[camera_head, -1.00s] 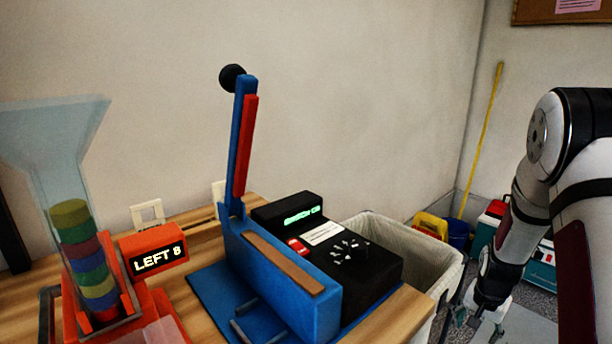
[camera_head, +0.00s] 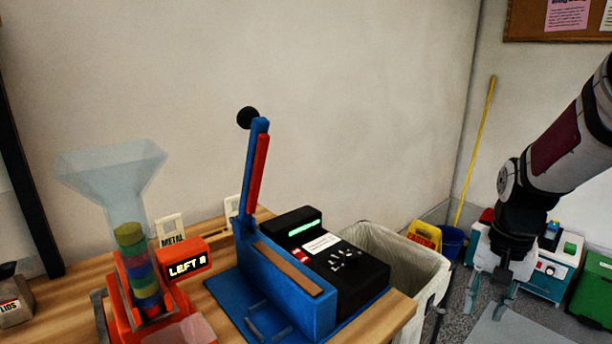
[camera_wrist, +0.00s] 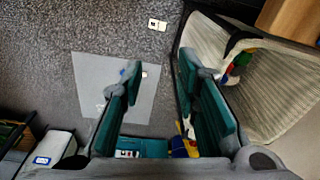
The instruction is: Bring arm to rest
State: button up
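My gripper (camera_head: 492,285) hangs pointing down at the right of the head view, to the right of the table and the bin. In the wrist view my gripper (camera_wrist: 158,75) shows two teal finger pads spread well apart. Nothing is between them but the floor and a flat grey square far below. My arm comes in from the upper right edge of the head view and bends down to the gripper.
The wooden table (camera_head: 398,318) holds a blue lever press (camera_head: 290,303), a black control box (camera_head: 350,282) and an orange dispenser with a clear funnel (camera_head: 110,172). A lined bin (camera_head: 437,273) stands beside it. A yellow-handled mop, blue bucket (camera_head: 452,240) and green-white machine (camera_head: 545,272) stand behind.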

jog(key=s+a+r+n+t+p, duration=0.1)
jog(key=s+a+r+n+p, duration=0.2)
jog(key=r, duration=0.5)
jog(key=s+a+r+n+t+p, duration=0.1)
jog(key=s+a+r+p, duration=0.35)
jog(key=s+r, duration=0.2)
jog(key=s+a+r+n+p, duration=0.2)
jog(key=s+a+r+p, duration=0.1)
jog(key=s+r, duration=0.2)
jog(key=s+a+r+n+t+p, duration=0.1)
jog(key=s+a+r+n+p, duration=0.1)
jog(key=s, duration=0.7)
notch_tip(320, 180, up, 4)
jog(key=shift+s+a+f+p, duration=0.15)
jog(key=shift+s+a+p, duration=0.25)
jog(key=shift+a+p, duration=0.7)
jog(key=shift+a, duration=0.15)
